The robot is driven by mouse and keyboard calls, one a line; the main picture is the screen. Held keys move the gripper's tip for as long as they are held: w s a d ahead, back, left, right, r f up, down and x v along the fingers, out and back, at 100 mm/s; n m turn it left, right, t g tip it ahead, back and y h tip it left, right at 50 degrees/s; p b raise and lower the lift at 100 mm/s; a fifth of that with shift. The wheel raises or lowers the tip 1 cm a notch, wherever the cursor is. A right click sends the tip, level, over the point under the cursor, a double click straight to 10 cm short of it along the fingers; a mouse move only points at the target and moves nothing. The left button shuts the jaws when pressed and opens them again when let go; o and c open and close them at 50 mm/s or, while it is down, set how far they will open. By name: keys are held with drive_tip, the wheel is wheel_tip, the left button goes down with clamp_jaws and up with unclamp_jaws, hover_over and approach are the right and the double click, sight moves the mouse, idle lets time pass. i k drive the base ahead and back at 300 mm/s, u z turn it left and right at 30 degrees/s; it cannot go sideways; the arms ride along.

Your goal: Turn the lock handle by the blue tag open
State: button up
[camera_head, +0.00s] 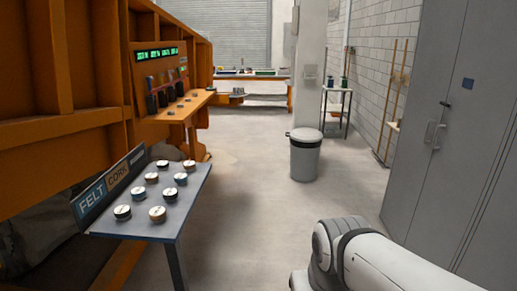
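A tall grey metal cabinet (480,130) stands at the right. A small square blue tag (468,83) is on its front, in the upper part. A lock handle (439,136) sits lower and a little left of the tag, with a second upright metal piece (429,132) close beside it. They are too small to tell how far the handle is turned. My white arm shows at the bottom right, below and left of the handle. My gripper is not in view.
A grey bin (305,158) stands mid-floor before a pillar. The floor between table and cabinet is clear.

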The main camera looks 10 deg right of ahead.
sight(447, 104)
drive_tip(key=z, duration=0.15)
drive_tip(key=i, duration=1.55)
drive_tip(key=z, duration=0.8)
drive_tip(key=i, duration=1.5)
drive_tip(key=z, duration=1.25)
drive_tip(key=i, duration=1)
drive_tip(key=z, duration=0.35)
drive_tip(key=k, duration=0.9)
drive_tip(key=z, duration=0.2)
drive_tip(key=i, duration=0.9)
drive_tip(key=u, duration=0.1)
